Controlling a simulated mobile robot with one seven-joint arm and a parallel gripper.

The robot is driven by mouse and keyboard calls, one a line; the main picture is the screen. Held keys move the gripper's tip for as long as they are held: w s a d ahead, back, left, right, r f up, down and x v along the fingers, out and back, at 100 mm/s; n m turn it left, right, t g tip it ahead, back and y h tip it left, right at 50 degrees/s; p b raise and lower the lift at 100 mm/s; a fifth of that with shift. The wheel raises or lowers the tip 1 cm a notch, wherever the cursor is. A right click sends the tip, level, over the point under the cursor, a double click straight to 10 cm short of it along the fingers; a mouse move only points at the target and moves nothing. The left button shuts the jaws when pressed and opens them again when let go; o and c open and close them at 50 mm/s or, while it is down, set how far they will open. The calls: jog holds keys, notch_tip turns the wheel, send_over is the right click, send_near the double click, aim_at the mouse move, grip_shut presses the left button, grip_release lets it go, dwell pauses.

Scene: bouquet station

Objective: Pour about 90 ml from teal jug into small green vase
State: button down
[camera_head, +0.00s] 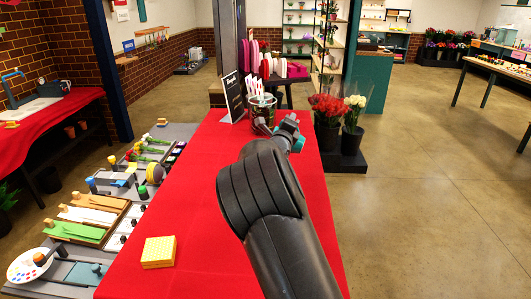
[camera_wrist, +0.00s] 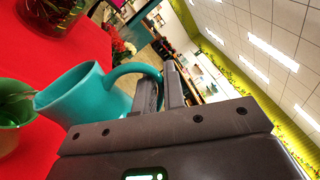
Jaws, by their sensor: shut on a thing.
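The teal jug (camera_wrist: 84,98) hangs from my gripper (camera_wrist: 160,76), which is shut on its handle in the wrist view. The jug is tilted, with its lip towards the small green vase (camera_wrist: 12,132) at the left edge. The lip is close to the vase's rim; I cannot tell whether they touch. The vase is cut off by the frame, and any stream or liquid level is unclear. In the head view my gripper (camera_head: 289,122) is at the far end of the red table; only a bit of the teal jug (camera_head: 299,144) shows, and the vase is hidden.
A glass container (camera_head: 262,112) with white tags stands beside my gripper, near a black sign (camera_head: 232,97). A yellow block (camera_head: 158,252) lies on the near red tabletop (camera_head: 190,205). Flower buckets (camera_head: 328,138) stand beyond the table's right side.

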aim_at(304, 138)
jog(key=shift+w+a, duration=0.1)
jog(key=shift+a, duration=0.25)
jog(key=shift+d, duration=0.35)
jog(key=d+m, duration=0.1)
jog(key=d+f+m, duration=0.1)
jog(key=m, duration=0.1)
jog(key=s+d+f+m, duration=0.1)
jog(key=shift+d+f+m+h, duration=0.25)
jog(key=shift+m+h, duration=0.15)
jog(key=shift+s+d+f+m+g+h, duration=0.1)
jog(key=shift+d+f+m+g+h, duration=0.2)
jog(key=shift+f+m, duration=0.4)
jog(key=shift+d+f+m+g, duration=0.1)
jog(key=shift+d+f+m, duration=0.25)
jog(key=shift+f+m, duration=0.3)
jog(key=s+d+f+m+g+b, duration=0.1)
jog(key=d+f+m, duration=0.2)
jog(key=d+m, duration=0.3)
jog(key=shift+s+d+m+b, duration=0.2)
jog(key=shift+d+m+b, duration=0.15)
jog(key=shift+m, duration=1)
